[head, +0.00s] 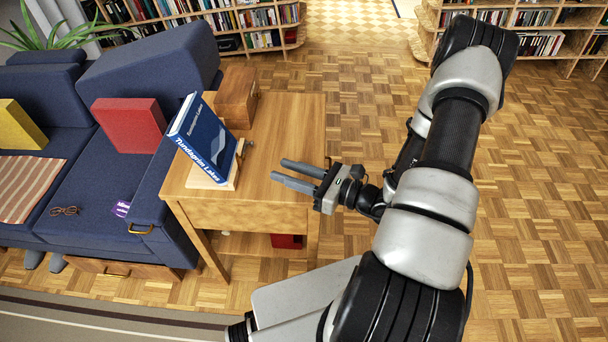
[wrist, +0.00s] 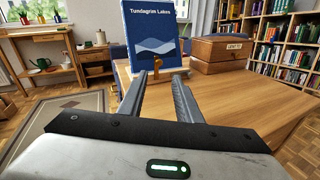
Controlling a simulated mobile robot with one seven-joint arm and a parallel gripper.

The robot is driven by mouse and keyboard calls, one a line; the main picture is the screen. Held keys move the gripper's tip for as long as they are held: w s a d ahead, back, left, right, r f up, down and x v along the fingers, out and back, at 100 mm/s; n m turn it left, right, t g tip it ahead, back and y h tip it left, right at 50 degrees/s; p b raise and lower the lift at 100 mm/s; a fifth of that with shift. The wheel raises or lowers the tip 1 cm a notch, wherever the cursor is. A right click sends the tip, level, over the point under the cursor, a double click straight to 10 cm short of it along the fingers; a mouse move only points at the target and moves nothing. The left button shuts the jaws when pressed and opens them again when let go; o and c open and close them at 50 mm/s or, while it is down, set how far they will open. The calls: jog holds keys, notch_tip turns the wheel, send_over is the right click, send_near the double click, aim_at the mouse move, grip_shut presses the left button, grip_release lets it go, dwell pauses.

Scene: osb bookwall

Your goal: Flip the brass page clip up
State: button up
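A blue book titled "Tundagrim Lakes" (head: 208,138) leans back on a light wooden stand (head: 229,184) on the side table; the book also shows in the wrist view (wrist: 152,28). The brass page clip (wrist: 157,64) is a small upright piece in front of the book's lower part in the wrist view. Whether it touches the cover is too small to tell. My gripper (head: 278,169) is open and empty above the table, to the right of the stand. In the wrist view its fingers (wrist: 158,77) point toward the book, with the clip beyond and between the tips.
The wooden table (head: 291,122) is bare around my gripper. A wooden box (head: 236,97) stands behind the book. A blue sofa (head: 158,75) with red (head: 130,124) and yellow cushions adjoins the table's left side. Open parquet floor lies to the right.

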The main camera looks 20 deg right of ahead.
jog(key=shift+v, duration=2.35)
jog(key=shift+r, duration=0.1)
